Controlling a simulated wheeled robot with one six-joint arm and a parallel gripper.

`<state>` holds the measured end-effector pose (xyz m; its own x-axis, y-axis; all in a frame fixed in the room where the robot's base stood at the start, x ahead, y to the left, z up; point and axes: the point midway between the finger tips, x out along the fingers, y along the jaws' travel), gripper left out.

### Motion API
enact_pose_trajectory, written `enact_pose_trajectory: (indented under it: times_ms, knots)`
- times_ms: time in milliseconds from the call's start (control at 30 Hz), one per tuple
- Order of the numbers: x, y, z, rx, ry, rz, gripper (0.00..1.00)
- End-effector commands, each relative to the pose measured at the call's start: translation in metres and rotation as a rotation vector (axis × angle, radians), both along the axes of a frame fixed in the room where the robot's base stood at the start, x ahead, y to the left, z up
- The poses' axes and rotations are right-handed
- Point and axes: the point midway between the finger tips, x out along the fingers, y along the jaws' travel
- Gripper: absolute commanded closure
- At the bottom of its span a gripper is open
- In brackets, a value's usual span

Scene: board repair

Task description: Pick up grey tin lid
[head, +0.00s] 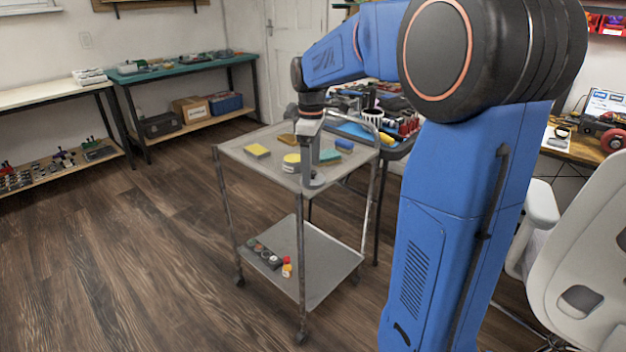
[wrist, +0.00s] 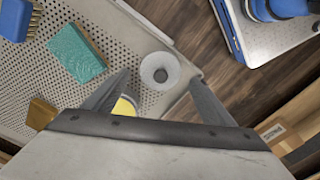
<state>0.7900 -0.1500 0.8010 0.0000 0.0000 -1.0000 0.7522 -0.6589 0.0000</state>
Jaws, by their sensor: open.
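A round pale grey piece with a dark centre (wrist: 160,71), which I take for the grey tin lid, lies on the perforated cart top near its edge in the wrist view. My gripper (wrist: 162,78) is open, with one finger on each side of it in that picture. Whether the fingers touch it I cannot tell. In the head view my gripper (head: 312,172) points straight down over the front part of the cart top (head: 340,170), and the lid is hard to tell apart from the fingers there.
A round yellow-topped tin (head: 291,160) stands just left of my gripper.

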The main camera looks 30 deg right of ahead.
Motion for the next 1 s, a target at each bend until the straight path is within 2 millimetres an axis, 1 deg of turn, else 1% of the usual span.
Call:
enact_pose_trajectory:
  times_ms: [33, 100, 200, 467, 500, 667, 700, 1000]
  knots:
    - [-0.001, 0.0, -0.008, 0.001, 0.002, 0.0, 0.22]
    - [0.0, 0.0, -0.016, 0.001, 0.002, 0.0, 0.22]
    - [0.0, 0.0, -0.024, 0.0, 0.001, 0.0, 0.22]
    - [0.0, 0.0, -0.027, 0.0, 0.0, 0.0, 0.22]
    - [0.0, 0.0, -0.027, 0.0, 0.0, 0.0, 0.25]
    - [0.0, 0.0, -0.027, 0.0, 0.0, 0.0, 0.63]
    - [0.0, 0.0, -0.027, 0.0, 0.0, 0.0, 0.65]
    - [0.0, 0.0, -0.026, 0.0, 0.0, 0.0, 0.65]
